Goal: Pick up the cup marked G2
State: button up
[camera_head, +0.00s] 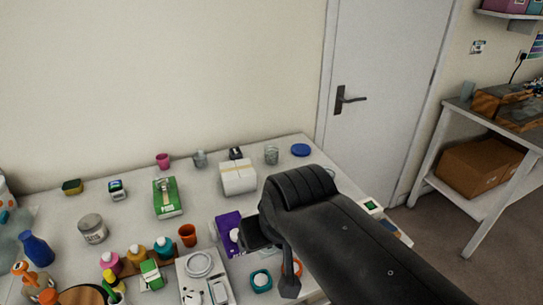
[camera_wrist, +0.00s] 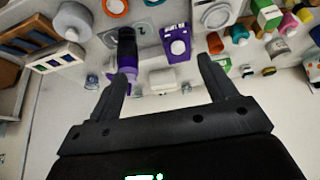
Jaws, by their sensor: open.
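No G2 mark is readable on any cup. In the head view, a pink cup (camera_head: 162,160) and two clear grey cups, a left one (camera_head: 199,159) and a right one (camera_head: 271,155), stand towards the back of the table. An orange cup (camera_head: 187,235) stands nearer; it also shows in the wrist view (camera_wrist: 215,42). My gripper (camera_wrist: 162,68) is open and empty, above the table, its fingers spread either side of a white box (camera_wrist: 162,80) in the wrist view. In the head view my arm hides part of the table's right side.
A green box (camera_head: 168,197), a banded white box (camera_head: 238,178) and a purple item (camera_head: 229,232) stand among the cups. A white device (camera_head: 203,280) and several small bottles crowd the front. A blue lid (camera_head: 300,150) lies at the back right, near the door (camera_head: 385,80).

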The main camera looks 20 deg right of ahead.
jog(key=w+d+r+m, duration=0.1)
jog(key=w+r, duration=0.1)
jog(key=w, duration=0.4)
jog(key=w+d+r, duration=0.2)
jog(key=w, duration=0.4)
jog(key=m+g+h, duration=0.1)
jog(key=m+h, duration=0.1)
jog(key=m, duration=0.1)
send_over(271, 149)
jog(key=s+a, duration=0.3)
jog(key=s, duration=0.4)
notch_tip(271, 149, down, 11)
jog(key=x, duration=1.1)
jog(key=shift+w+d+r, duration=0.1)
jog(key=shift+w+d, duration=0.05)
jog(key=shift+w, duration=0.05)
jog(key=c, duration=1.1)
